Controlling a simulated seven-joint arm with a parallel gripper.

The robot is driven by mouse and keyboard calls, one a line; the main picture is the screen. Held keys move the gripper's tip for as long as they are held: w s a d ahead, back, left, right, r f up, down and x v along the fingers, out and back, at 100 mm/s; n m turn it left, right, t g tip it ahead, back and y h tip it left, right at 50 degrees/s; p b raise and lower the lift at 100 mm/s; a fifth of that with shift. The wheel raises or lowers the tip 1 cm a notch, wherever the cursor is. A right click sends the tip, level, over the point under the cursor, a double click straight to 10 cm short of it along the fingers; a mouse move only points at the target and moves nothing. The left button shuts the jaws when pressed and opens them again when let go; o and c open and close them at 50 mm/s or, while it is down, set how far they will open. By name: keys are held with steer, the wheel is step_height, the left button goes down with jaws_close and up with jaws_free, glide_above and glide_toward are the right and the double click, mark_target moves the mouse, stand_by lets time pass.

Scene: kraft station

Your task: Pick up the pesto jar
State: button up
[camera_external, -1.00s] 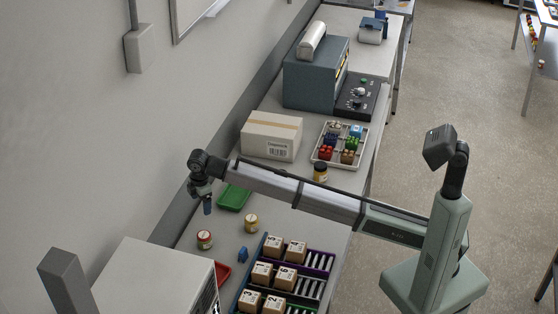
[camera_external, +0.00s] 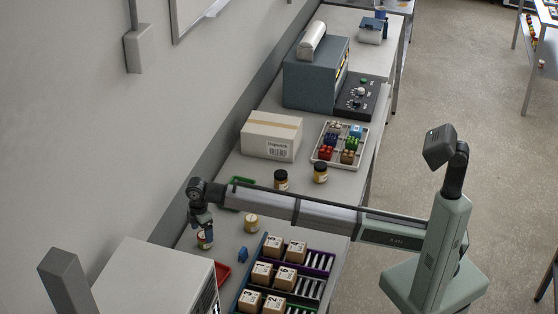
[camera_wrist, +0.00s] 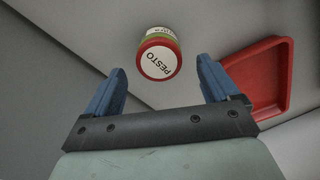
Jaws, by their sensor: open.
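The pesto jar (camera_wrist: 158,58) has a red lid with a white PESTO label and stands on the table, ahead of my fingers in the wrist view. In the external view the jar (camera_external: 204,241) is partly hidden behind my gripper (camera_external: 204,228). In the wrist view my gripper (camera_wrist: 160,88) is open and empty, its two blue fingers apart, with the jar just beyond the gap between them.
A red tray (camera_wrist: 262,78) lies right of the jar in the wrist view. A yellowish jar (camera_external: 251,223) stands nearby, and dark-lidded jars (camera_external: 281,180) stand farther back. A purple rack (camera_external: 318,263) of small boxes and a white machine (camera_external: 155,275) flank the area.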

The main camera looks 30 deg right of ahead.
mark_target(204, 239)
steer(key=shift+d+f, duration=0.15)
steer(key=shift+f, duration=1.15)
steer(key=shift+d+f, duration=0.15)
steer(key=shift+f, duration=1.15)
steer(key=shift+w, duration=0.1)
steer(key=c, duration=1.3)
